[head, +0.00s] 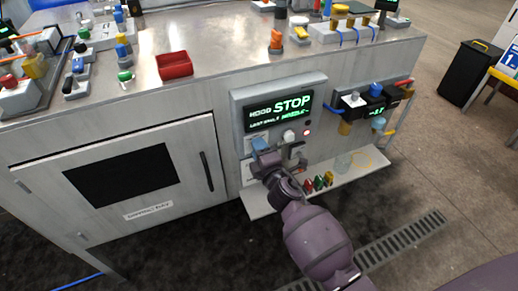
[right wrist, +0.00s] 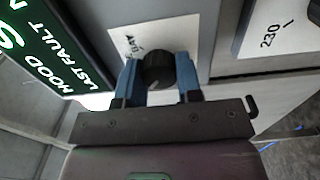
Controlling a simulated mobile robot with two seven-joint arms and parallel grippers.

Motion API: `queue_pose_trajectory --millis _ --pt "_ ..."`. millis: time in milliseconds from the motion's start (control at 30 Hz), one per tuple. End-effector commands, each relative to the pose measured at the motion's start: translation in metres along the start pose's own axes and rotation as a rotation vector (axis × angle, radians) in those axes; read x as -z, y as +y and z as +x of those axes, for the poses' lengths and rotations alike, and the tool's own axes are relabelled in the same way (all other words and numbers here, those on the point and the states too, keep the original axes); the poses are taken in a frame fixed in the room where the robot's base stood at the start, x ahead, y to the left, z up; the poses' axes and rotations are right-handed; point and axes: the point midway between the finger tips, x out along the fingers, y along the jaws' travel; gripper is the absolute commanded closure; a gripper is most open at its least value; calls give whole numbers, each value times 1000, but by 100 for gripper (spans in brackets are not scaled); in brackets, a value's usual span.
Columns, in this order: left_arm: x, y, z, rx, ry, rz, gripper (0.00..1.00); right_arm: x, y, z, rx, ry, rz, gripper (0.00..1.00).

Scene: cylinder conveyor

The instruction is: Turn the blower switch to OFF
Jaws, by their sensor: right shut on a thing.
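My right gripper (head: 262,158) is at the lower left of the grey control panel (head: 236,108) on the bench front. In the right wrist view its two blue fingers (right wrist: 160,76) are shut on a round black knob (right wrist: 157,68), one finger on each side. The knob sits on a white label plate (right wrist: 130,40) with small print, partly hidden and hard to read; I cannot tell the knob's setting. The panel's display (head: 279,109) shows green text with "HOOD", "STOP" and "LAST FAULT". My left gripper is not in view.
A white knob (head: 289,136) and a red light (head: 307,133) are right of my gripper. A narrow shelf (head: 255,207) with small coloured items juts out below. A cabinet door (head: 190,137) with a black handle is on the left. A red tray (head: 174,66) sits on top.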

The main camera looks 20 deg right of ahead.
Motion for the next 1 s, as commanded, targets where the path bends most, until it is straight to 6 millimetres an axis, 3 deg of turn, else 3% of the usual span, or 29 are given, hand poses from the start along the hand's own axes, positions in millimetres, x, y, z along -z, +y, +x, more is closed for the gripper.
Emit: queue_pose_trajectory --millis 367,400,533,833,1000 --pt "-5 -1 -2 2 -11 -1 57 0 0 0 1 0 -6 91" --pt "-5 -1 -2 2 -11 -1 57 0 0 0 1 0 -6 61" --pt "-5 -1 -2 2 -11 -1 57 0 0 0 1 0 -5 42" --pt "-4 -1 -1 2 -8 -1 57 0 0 -1 0 0 -4 42" --pt "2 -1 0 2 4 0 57 0 0 -14 0 0 -3 42"
